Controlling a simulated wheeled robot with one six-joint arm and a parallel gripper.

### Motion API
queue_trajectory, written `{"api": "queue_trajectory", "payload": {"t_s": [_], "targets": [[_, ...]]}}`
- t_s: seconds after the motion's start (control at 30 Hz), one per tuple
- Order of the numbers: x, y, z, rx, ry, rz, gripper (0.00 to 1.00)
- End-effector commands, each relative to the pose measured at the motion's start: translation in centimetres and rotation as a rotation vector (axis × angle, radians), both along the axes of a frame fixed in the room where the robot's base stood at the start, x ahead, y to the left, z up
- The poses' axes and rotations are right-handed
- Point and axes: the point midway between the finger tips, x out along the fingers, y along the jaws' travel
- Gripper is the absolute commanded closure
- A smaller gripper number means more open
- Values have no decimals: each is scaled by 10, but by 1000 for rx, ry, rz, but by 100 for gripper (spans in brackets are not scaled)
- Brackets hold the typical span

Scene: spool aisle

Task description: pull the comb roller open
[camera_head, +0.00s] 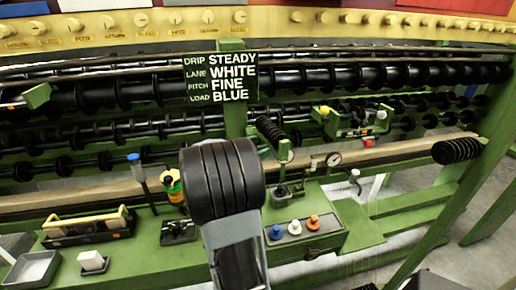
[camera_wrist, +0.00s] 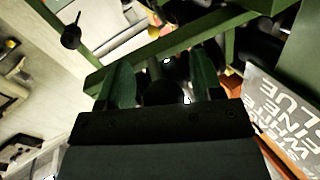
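A short black ribbed roller (camera_head: 270,132), which looks like the comb roller, sits tilted at mid-frame just right of the sign in the head view. A green bracket is at its lower end. My gripper is hidden behind my own dark arm in the head view. In the wrist view my gripper (camera_wrist: 162,88) has its two green fingers standing apart. A dark round part (camera_wrist: 165,92) shows between or beyond them. I cannot tell whether it is the roller's end or whether a finger touches it.
The sign (camera_head: 220,78) hangs on a green post and shows upside down in the wrist view (camera_wrist: 282,118). Long black spooled shafts (camera_head: 330,78) run behind. Another black coil (camera_head: 457,150) is at right.

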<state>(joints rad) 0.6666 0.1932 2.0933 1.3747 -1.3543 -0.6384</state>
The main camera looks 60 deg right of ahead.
Motion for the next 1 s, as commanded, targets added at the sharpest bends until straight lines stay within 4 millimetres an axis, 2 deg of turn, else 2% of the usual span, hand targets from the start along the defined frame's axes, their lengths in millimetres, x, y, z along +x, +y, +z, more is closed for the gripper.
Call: {"api": "queue_trajectory", "payload": {"t_s": [0.23, 0.37, 0.8, 1.0], "targets": [[1, 1, -1, 2, 1, 1, 40], [5, 10, -2, 2, 0, 5, 40], [36, 89, -2, 1, 0, 5, 40], [46, 115, -2, 1, -1, 2, 40]]}}
